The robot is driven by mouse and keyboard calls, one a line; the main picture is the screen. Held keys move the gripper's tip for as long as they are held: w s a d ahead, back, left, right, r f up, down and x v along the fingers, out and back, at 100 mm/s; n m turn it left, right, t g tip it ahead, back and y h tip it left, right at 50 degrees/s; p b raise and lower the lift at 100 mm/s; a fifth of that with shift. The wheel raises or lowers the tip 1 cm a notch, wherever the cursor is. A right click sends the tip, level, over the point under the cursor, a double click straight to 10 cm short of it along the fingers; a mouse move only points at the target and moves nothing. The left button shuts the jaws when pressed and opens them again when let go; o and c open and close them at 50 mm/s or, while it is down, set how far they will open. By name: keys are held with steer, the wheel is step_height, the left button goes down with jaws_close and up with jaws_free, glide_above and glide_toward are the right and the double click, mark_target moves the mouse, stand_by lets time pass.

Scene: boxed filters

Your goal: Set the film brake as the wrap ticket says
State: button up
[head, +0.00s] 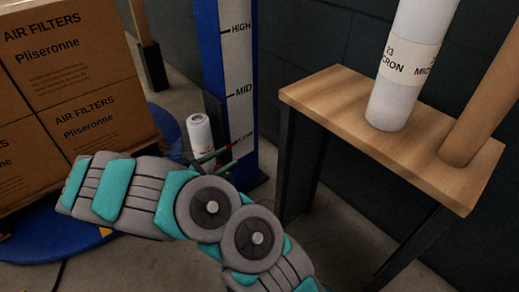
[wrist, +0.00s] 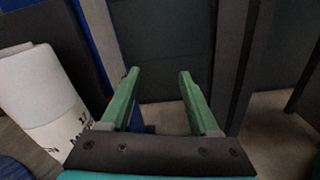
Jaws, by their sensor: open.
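The blue mast (head: 208,60) of the wrapper carries a white scale strip (head: 236,60) marked HIGH and MID, with a lower mark partly hidden. A white film roll (head: 200,133) with a printed label stands left of the mast, its lower part behind my arm. My gripper (head: 214,158) is in front of the mast's lower part, beside the roll. In the wrist view my gripper (wrist: 159,74) is open and empty, its green fingers apart, with the roll (wrist: 35,85) at left. A small red part (wrist: 108,99) shows by the left finger. I cannot make out a wrap ticket.
Stacked cartons of air filters (head: 60,90) stand at left on a blue round base (head: 50,238). A wooden-topped table (head: 345,100) at right holds a white roll (head: 405,75) labelled 23 micron and a brown tube (head: 485,110). Grey floor lies between.

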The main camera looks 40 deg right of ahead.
steer(key=shift+s+d+r+m+g+y+p, duration=0.25)
steer(key=shift+s+d+r+m+g+y, duration=0.45)
steer(key=shift+s+r+m+g, duration=0.95)
steer(key=shift+s+d+r+m+g+y+p, duration=0.3)
steer(key=shift+s+d+r+m+g+y, duration=0.3)
steer(key=shift+s+r+m, duration=1.25)
steer(key=shift+s+d+r+m+g+y+p, duration=0.25)
steer(key=shift+s+d+r+m+g+y, duration=0.65)
steer(key=shift+s+r, duration=1.7)
steer(key=shift+s+a+f, duration=0.1)
steer(key=shift+s+f, duration=0.3)
steer(key=shift+f, duration=0.05)
